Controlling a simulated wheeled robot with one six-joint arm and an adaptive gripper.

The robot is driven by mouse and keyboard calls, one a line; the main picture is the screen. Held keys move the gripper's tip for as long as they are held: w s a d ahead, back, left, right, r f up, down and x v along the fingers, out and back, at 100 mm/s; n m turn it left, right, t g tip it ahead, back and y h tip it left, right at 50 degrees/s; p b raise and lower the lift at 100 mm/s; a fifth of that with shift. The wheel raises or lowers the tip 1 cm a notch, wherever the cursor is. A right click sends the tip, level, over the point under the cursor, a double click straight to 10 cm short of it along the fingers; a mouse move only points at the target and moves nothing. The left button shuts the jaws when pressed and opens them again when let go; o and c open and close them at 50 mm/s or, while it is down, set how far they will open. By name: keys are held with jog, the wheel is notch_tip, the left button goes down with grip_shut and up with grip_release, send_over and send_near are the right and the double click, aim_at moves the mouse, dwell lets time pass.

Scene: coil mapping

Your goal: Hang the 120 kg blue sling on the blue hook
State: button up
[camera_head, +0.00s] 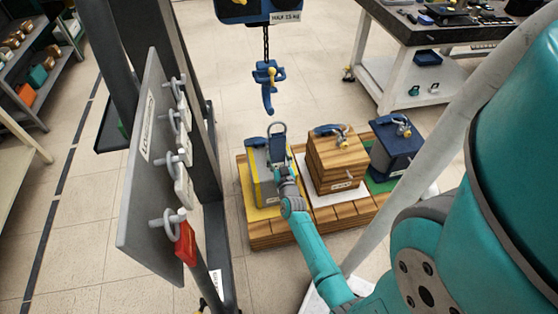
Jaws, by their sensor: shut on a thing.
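The blue hook (268,93) hangs on a chain below the blue hoist at the top centre, with a yellow latch part on it. My gripper (279,158) is shut below the hook, in front of the grey and yellow load. A blue-grey ring (277,128) stands up from my gripper and looks like the top of the blue sling. The ring shows just below the hook tip in the picture; I cannot tell their distance in depth. The fingers and the lower part of the held thing are too small to make out. No weight label is readable on it.
A wooden pallet (270,237) bears the grey and yellow load (257,187), a wooden block (335,165) and a dark blue box (392,163). A grey board (142,185) with several pegs and tags, one red (186,243), stands at left. A workbench (430,32) is at back right.

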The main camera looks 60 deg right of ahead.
jog(key=shift+x, duration=2)
jog(key=w+d+f, duration=0.4)
jog(key=w+d, duration=0.3)
jog(key=d, duration=0.1)
dwell(0.6)
jog(key=shift+d, duration=0.1)
jog(key=o, duration=1.5)
jog(key=shift+c, duration=0.2)
jog(key=shift+f, duration=0.1)
